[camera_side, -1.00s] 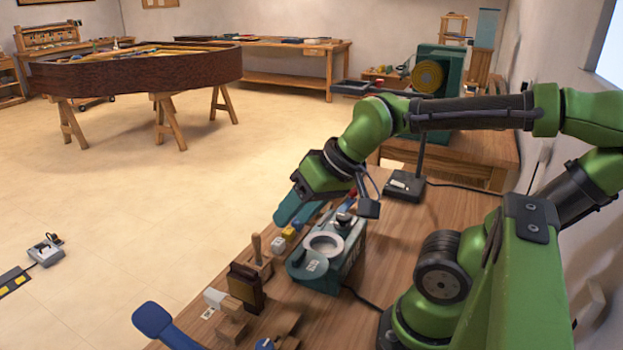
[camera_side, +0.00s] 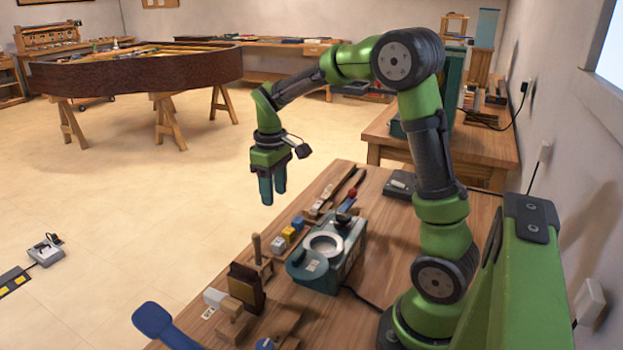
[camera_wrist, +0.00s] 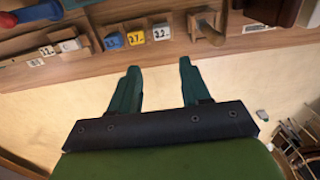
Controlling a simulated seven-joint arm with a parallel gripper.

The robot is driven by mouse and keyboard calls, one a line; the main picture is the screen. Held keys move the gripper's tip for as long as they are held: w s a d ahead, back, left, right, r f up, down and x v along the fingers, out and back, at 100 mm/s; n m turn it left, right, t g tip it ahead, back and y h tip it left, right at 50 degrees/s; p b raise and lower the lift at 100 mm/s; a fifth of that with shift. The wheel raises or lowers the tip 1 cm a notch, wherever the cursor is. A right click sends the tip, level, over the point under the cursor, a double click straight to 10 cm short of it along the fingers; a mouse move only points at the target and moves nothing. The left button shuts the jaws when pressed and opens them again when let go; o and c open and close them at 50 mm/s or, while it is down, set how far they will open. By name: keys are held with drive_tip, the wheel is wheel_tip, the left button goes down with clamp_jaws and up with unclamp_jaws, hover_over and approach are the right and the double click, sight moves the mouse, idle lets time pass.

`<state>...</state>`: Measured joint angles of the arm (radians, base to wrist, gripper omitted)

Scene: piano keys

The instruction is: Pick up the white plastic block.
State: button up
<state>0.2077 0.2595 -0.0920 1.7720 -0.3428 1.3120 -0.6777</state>
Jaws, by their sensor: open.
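A small white block (camera_side: 279,244) sits near the bench's floor-side edge, at the near end of a short row with a yellow block (camera_side: 288,233) and a blue block (camera_side: 298,223). My gripper (camera_side: 272,193) points down, open and empty, above and apart from the blocks. In the wrist view its two fingers (camera_wrist: 159,68) show over floor, just outside the bench edge.
A teal machine (camera_side: 335,250) with a round plate stands beside the row. A wooden-handled tool (camera_side: 257,250) and a dark upright block (camera_side: 246,286) stand nearer the camera. Open floor (camera_side: 120,215) borders the bench.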

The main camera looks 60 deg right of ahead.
hover_over(278, 242)
drive_tip(key=f, duration=0.9)
drive_tip(key=shift+w+d, duration=0.2)
drive_tip(key=shift+w, duration=0.05)
drive_tip(key=shift+s+a+f, duration=0.1)
drive_tip(key=shift+f, duration=1.3)
drive_tip(key=shift+s+a+f, duration=0.1)
drive_tip(key=shift+f, duration=1.25)
drive_tip(key=shift+c, duration=0.3)
drive_tip(key=c, duration=0.7)
